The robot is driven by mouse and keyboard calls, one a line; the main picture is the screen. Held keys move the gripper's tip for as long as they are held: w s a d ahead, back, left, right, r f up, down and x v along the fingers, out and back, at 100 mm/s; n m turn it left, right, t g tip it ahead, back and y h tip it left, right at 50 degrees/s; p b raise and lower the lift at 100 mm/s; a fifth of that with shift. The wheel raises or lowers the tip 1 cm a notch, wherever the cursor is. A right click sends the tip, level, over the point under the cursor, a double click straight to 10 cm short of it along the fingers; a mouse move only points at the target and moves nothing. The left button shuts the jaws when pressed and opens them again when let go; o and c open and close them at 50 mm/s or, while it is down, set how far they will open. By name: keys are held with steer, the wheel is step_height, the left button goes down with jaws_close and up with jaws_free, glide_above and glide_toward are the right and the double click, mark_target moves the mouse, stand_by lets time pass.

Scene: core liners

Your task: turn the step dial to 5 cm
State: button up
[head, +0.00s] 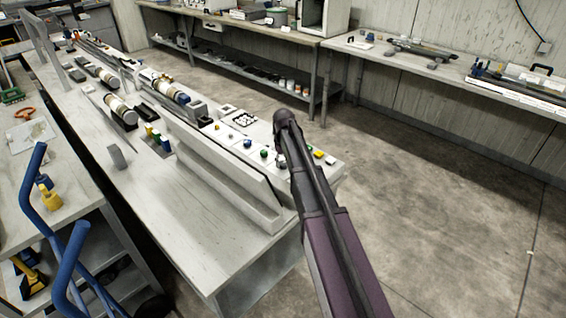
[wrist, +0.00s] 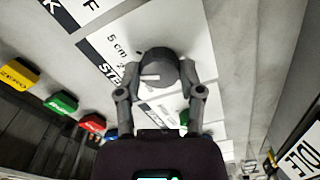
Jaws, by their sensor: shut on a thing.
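The step dial (wrist: 157,67) is a dark grey round knob with a pale pointer line, on a white panel (wrist: 190,40) in the wrist view. The line lies roughly crosswise in the picture. The labels "5 cm" and "STEP" are printed to the upper left of the knob. Other dial marks are hidden or unreadable. My gripper (wrist: 160,84) has one finger on each side of the knob and is shut on it. In the head view my arm reaches down over the right end of the console, and I cannot make out the dial there.
Yellow (wrist: 18,74), green (wrist: 62,102) and red (wrist: 92,122) blocks stand left of the dial in the wrist view. An "IDLE" sign (wrist: 300,152) is at lower right. In the head view, core cylinders (head: 120,110) lie on the bench, and open floor (head: 430,180) is at right.

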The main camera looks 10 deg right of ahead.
steer(key=m, duration=0.4)
steer(key=shift+m, duration=0.3)
stand_by(0.4)
steer(key=o, duration=1.2)
steer(key=shift+c, duration=0.2)
